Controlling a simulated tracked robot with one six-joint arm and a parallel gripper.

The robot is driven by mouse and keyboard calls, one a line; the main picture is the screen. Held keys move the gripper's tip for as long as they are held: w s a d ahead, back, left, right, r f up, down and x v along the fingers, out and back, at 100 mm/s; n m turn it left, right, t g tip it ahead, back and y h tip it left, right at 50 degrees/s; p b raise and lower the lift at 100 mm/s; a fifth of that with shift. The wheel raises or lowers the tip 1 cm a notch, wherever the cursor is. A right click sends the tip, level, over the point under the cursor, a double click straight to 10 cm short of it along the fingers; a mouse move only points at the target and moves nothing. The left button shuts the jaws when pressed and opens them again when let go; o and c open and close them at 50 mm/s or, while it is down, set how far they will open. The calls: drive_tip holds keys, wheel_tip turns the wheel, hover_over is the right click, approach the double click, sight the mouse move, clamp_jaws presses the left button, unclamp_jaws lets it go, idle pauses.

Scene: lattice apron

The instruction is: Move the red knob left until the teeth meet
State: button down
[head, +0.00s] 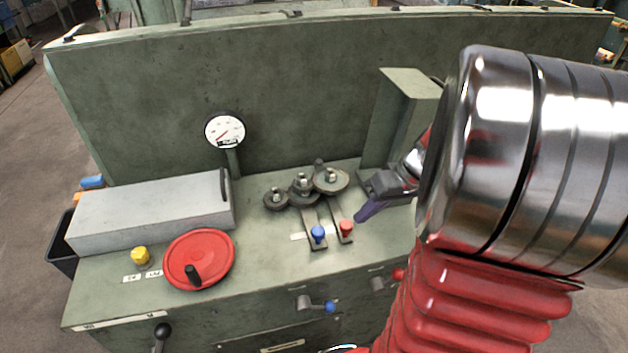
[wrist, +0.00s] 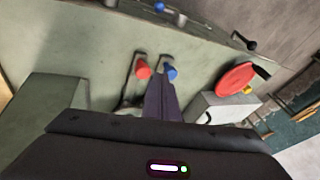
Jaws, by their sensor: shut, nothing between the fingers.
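The red knob (head: 346,227) stands on a slotted metal lever on the green bench top, just right of the blue knob (head: 318,233). Behind the knobs sit several grey toothed wheels (head: 302,187) close together; whether their teeth touch is too small to tell. My gripper (head: 362,214) is shut and empty, its dark fingers pointing down-left, a little to the right of the red knob and apart from it. In the wrist view the red knob (wrist: 143,70) and the blue knob (wrist: 171,72) lie just beyond my fingertips (wrist: 158,84).
A red handwheel (head: 200,262), a yellow knob (head: 140,256) and a long grey box (head: 150,212) are on the left. A round gauge (head: 225,130) stands behind. A green upright housing (head: 395,115) stands behind my gripper. Bench top in front of the levers is mostly clear.

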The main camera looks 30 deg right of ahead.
drive_tip(key=m+t, duration=0.1)
drive_tip(key=t, duration=0.1)
approach(362, 243)
drive_tip(key=s+d+r, duration=0.1)
drive_tip(key=d+r, duration=0.3)
drive_tip(key=shift+s+d+f, duration=0.15)
drive_tip(key=shift+s+d, duration=0.05)
drive_tip(key=shift+s, duration=0.05)
drive_tip(key=shift+a+f, duration=0.1)
drive_tip(key=x, duration=1)
drive_tip(key=shift+w+a, duration=0.2)
drive_tip(key=shift+a, duration=0.15)
drive_tip(key=a, duration=0.2)
drive_tip(key=shift+w+a+r, duration=0.2)
drive_tip(key=shift+w+a, duration=0.15)
drive_tip(key=shift+w, duration=0.05)
drive_tip(key=shift+w+a, duration=0.15)
drive_tip(key=shift+a, duration=0.2)
